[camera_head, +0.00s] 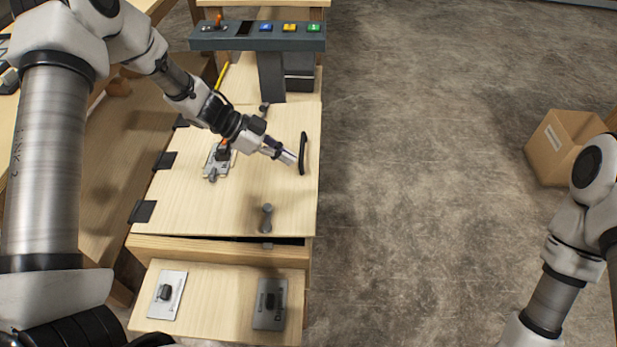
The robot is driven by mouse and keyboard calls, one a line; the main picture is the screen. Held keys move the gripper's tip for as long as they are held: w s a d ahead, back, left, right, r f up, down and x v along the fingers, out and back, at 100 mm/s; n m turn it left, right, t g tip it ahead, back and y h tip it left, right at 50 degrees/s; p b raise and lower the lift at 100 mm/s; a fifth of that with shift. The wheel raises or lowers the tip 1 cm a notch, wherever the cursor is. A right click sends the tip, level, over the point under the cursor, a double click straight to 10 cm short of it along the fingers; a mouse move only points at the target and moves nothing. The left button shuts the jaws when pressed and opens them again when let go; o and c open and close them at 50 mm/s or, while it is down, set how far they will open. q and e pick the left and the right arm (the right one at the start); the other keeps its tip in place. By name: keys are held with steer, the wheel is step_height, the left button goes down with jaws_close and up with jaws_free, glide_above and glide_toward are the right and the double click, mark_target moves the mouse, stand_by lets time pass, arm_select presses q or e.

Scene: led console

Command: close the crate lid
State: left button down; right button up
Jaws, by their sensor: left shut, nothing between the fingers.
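The crate lid (190,217) is a pale wooden panel with black hinges on its left side and a black bar handle (303,153) near its right edge. It lies almost flat over the crate (200,249). A thin dark gap shows under its front edge toward the right. My left gripper (291,157) is shut and empty, just left of the handle, over the lid. I cannot tell whether it touches the handle. My right arm stands at the right, with its gripper out of view.
A dark console bar (257,38) with a lever and coloured buttons stands behind the lid. A latch-like fitting (218,162) and a grey knob (267,218) sit on the lid. Two switch plates (270,304) (167,294) are in front. A cardboard box (556,146) stands right; the floor between is clear.

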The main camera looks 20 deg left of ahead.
arm_select(q)
glide_above(308, 185)
steer(key=f, duration=0.4)
steer(key=shift+a+f+b, duration=0.1)
steer(key=shift+a+b, duration=0.2)
steer(key=f, duration=0.3)
steer(key=shift+d+f, duration=0.2)
steer(key=shift+d, duration=0.05)
steer(key=shift+f, duration=0.3)
steer(key=shift+r, duration=0.1)
